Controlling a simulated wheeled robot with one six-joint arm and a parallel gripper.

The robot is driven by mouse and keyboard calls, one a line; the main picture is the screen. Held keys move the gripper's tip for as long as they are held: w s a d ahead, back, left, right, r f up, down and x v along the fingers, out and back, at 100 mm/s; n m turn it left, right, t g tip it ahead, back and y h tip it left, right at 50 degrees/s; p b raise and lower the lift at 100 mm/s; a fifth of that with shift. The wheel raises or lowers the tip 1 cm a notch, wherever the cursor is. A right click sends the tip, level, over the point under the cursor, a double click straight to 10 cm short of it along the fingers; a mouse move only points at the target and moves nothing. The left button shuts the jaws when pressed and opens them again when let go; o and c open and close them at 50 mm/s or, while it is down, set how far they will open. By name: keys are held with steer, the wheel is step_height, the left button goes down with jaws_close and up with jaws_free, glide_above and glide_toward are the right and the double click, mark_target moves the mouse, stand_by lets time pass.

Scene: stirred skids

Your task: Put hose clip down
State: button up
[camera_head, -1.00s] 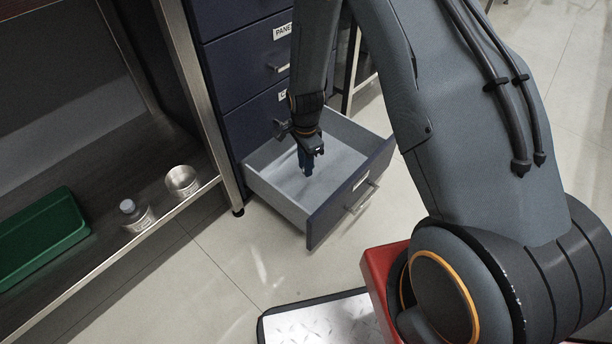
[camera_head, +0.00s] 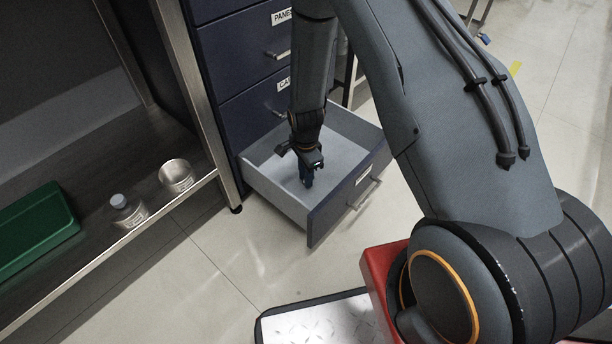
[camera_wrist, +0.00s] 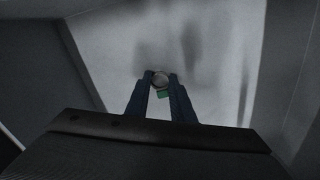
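My gripper (camera_head: 307,182) reaches down into the open bottom drawer (camera_head: 275,202) of the blue cabinet. In the wrist view its two fingers (camera_wrist: 161,84) stand a little apart with the hose clip (camera_wrist: 161,79) between their tips. I cannot tell whether the clip touches the floor. The clip is not distinguishable in the head view.
The drawer walls stand close around my gripper; the drawer otherwise looks empty. Closed drawers (camera_head: 240,50) are above. At left a shelf (camera_head: 95,190) holds a green tray (camera_head: 35,230), a capped bottle (camera_head: 128,210) and a metal cup (camera_head: 177,176).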

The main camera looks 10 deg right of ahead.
steer(key=o, duration=0.4)
steer(key=shift+o, duration=0.2)
steer(key=s+a+r+n+p, duration=0.2)
steer(key=a+r+n+p, duration=0.15)
steer(key=r, duration=0.95)
steer(key=s+a+r+n+p, duration=0.2)
steer(key=a+r, duration=0.2)
steer(key=r, duration=0.9)
steer(key=s+a+r+n+y, duration=0.1)
steer(key=s+a+r+n, duration=0.3)
steer(key=s+r, duration=0.35)
steer(key=s+a+r+n, duration=0.3)
steer(key=s+r+n, duration=0.2)
steer(key=s+r, duration=0.3)
steer(key=s+r+n+y, duration=0.1)
steer(key=s+r+n, duration=0.5)
steer(key=s, duration=0.5)
steer(key=shift+s, duration=0.2)
steer(key=shift+a, duration=0.1)
